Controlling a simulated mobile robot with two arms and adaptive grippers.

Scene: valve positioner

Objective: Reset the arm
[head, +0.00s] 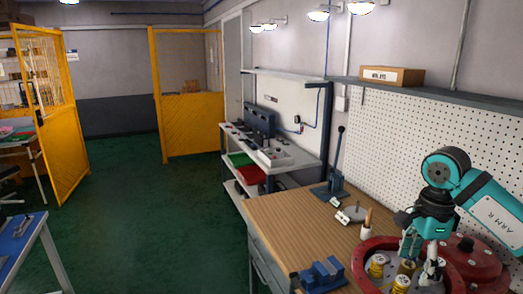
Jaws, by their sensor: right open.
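My right gripper (418,258) shows at the lower right, at the end of the teal right arm. It points down over a red round housing (368,246) on the wooden workbench (292,218). Its fingers are apart. A small brass part (406,268) shows between or just behind them; I cannot tell whether they touch it. Yellow coil-like parts (377,265) sit inside the housing. The gripper hides part of the housing's inside, and the frame's bottom edge cuts it off. My left gripper is not in view.
A blue vise (321,275) stands at the bench's front edge. A lever press (335,175) and a wooden-handled tool (367,220) stand farther back. A red lid-like disc (467,256) lies right of the gripper. A pegboard (420,130) rises behind. Green floor (130,210) is open at left.

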